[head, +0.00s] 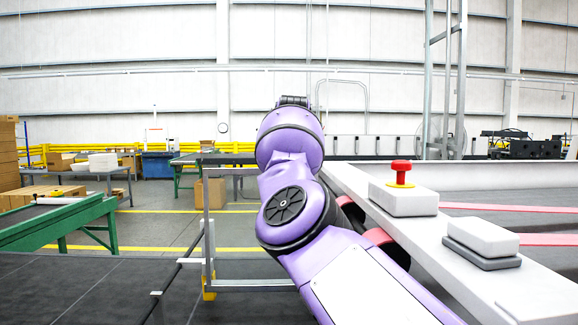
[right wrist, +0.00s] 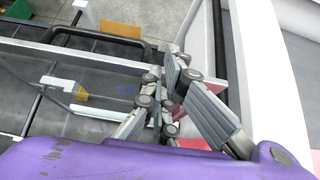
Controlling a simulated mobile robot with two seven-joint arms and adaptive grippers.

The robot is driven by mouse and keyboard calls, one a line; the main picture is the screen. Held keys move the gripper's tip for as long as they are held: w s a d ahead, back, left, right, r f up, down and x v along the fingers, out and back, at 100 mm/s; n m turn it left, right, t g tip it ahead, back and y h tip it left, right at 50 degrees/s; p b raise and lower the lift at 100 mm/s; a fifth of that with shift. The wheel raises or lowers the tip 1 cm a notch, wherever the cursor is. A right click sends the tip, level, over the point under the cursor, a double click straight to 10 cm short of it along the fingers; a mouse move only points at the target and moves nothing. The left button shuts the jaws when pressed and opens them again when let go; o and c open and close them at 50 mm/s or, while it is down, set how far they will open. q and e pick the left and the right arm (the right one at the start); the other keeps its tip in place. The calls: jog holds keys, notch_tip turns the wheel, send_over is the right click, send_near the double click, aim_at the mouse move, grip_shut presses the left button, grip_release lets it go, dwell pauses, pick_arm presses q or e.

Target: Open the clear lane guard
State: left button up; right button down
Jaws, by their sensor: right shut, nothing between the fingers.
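The clear lane guard (head: 207,225) is a see-through panel in a thin grey metal frame. It stands upright left of my right arm in the head view, which covers part of it. In the right wrist view a grey frame bar (right wrist: 75,54) crosses the left half, with a black bar handle (right wrist: 100,33) on its far side. My right gripper (right wrist: 163,85) is shut and empty. Its fingers are close to the right end of that bar; I cannot tell whether they touch. My arm hides this gripper in the head view. My left gripper is out of view.
A white machine rail (head: 455,270) runs along the right, carrying a box with a red button (head: 401,172) and a grey-white block (head: 483,238). Pink belts (head: 520,208) lie beyond. A dark belt bed (head: 70,290) fills the lower left, beside a green-framed conveyor (head: 60,222).

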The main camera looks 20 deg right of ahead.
jog(key=v, duration=1.2)
